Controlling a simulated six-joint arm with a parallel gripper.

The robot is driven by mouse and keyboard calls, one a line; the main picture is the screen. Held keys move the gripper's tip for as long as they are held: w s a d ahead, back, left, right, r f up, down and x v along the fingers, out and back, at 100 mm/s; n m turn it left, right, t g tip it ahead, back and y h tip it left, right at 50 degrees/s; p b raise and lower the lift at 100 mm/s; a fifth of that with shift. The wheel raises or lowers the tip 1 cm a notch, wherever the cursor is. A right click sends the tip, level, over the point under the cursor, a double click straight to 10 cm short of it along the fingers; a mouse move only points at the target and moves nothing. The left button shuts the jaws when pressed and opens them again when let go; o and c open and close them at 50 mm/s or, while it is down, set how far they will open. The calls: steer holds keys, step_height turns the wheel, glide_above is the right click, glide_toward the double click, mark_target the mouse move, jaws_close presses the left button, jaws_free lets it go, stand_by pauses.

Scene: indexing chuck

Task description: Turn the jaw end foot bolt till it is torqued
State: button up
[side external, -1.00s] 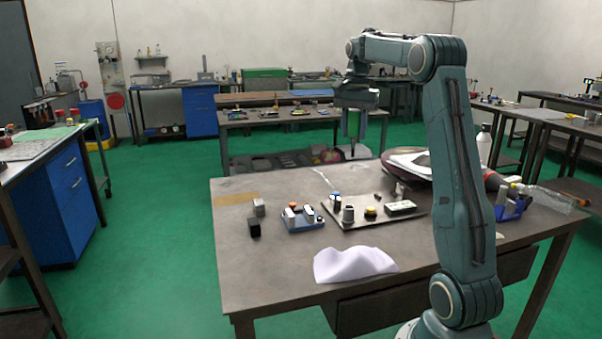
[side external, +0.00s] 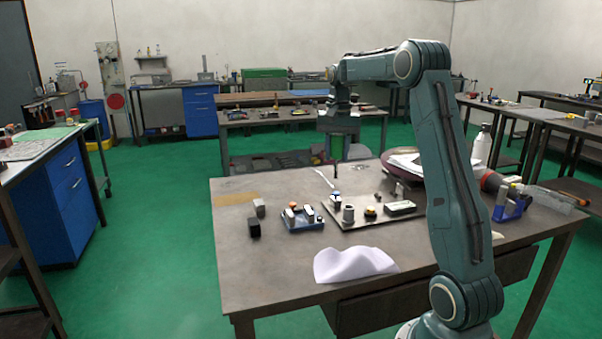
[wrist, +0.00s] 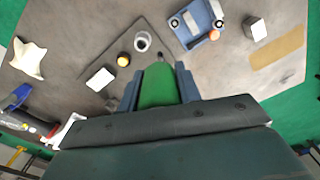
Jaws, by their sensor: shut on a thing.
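My gripper (side external: 337,150) is shut on a green-handled tool (side external: 335,147). In the wrist view the green handle (wrist: 158,88) sits between my two blue-grey fingers, with a small dark tip beyond it. The tool hangs roughly upright above the far side of a dark base plate (side external: 358,222). The plate carries a grey hollow cylinder (side external: 348,214), a yellow-and-black knob (side external: 370,211) and a white-topped block (side external: 399,207). I cannot pick out the jaw end foot bolt for certain. Whether the tool tip touches anything is unclear.
A blue rack with pale parts (side external: 302,218) stands left of the plate. A white cloth (side external: 353,264) lies at the front. A blue holder (side external: 511,205) stands at the right.

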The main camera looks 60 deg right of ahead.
steer(key=w+a+f+n, duration=0.3)
steer(key=f+n, duration=0.1)
steer(key=f, duration=0.3)
steer(key=shift+w+n, duration=0.15)
steer(key=shift+n, duration=0.25)
steer(key=shift+a+f, duration=0.1)
steer(key=shift+f, duration=0.2)
steer(key=shift+f, duration=1.85)
steer(key=shift+f, duration=0.85)
steer(key=shift+o, duration=1.1)
jaws_close()
